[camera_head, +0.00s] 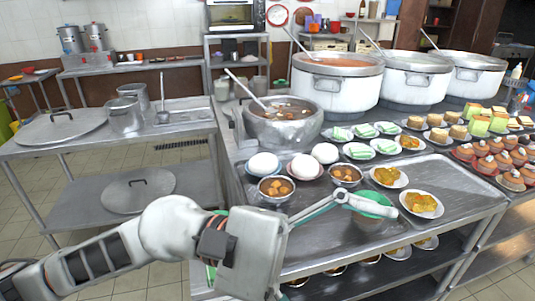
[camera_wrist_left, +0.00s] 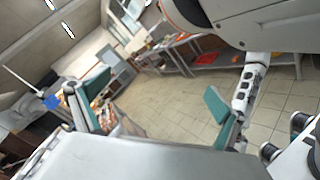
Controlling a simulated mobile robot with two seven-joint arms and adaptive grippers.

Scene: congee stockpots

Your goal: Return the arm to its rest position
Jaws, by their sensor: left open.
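My left arm comes in from the left in the head view, its pale wrist in front of the serving table's near-left corner. The other finger is mostly hidden behind the wrist. In the left wrist view the gripper (camera_wrist_left: 155,97) is open, its two teal pads wide apart with nothing between them. That view is tilted and looks out over the tiled floor. My right gripper is not in view.
The metal serving table (camera_head: 455,182) holds food bowls, plates and a grey pot (camera_head: 283,122) with a ladle. Large white stockpots (camera_head: 335,90) stand behind. A steel side table (camera_head: 75,143) with lids and pots is at left. Tiled floor (camera_head: 110,252) lies open around my arm.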

